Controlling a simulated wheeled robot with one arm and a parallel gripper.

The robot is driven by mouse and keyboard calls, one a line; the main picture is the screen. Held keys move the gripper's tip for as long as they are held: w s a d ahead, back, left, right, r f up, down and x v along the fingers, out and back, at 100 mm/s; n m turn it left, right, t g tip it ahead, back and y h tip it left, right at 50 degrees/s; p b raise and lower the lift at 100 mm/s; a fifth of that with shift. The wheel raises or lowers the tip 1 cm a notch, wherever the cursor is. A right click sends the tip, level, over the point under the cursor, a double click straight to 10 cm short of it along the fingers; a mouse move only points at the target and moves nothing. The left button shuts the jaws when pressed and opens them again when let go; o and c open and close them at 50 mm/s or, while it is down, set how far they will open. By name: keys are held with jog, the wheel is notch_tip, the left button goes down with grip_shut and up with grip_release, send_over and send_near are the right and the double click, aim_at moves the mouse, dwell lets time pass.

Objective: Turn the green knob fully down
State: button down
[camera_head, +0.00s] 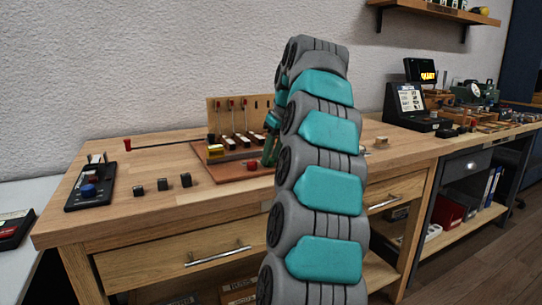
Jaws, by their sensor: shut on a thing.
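The piano action model (234,164) stands on the workbench, with a reddish base, a wooden back board, several red-tipped upright parts and white-topped keys. My arm rises in front of the bench and hides the model's right end. My gripper (268,151) shows only in part, dark and teal, at the left edge of my arm, pointing down by the model's right side. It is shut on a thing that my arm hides. I cannot make out a green knob apart from the gripper, nor how far it is turned.
A black panel (88,186) with blue, red and white knobs lies at the bench's left end. Several small dark blocks (163,184) sit beside it. A red-ended rod (165,143) lies behind. The bench front (215,199) is clear. A second bench stands right.

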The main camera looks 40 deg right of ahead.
jog(key=shift+n, duration=0.7)
jog(key=shift+y, duration=0.3)
jog(key=c, duration=0.6)
grip_release()
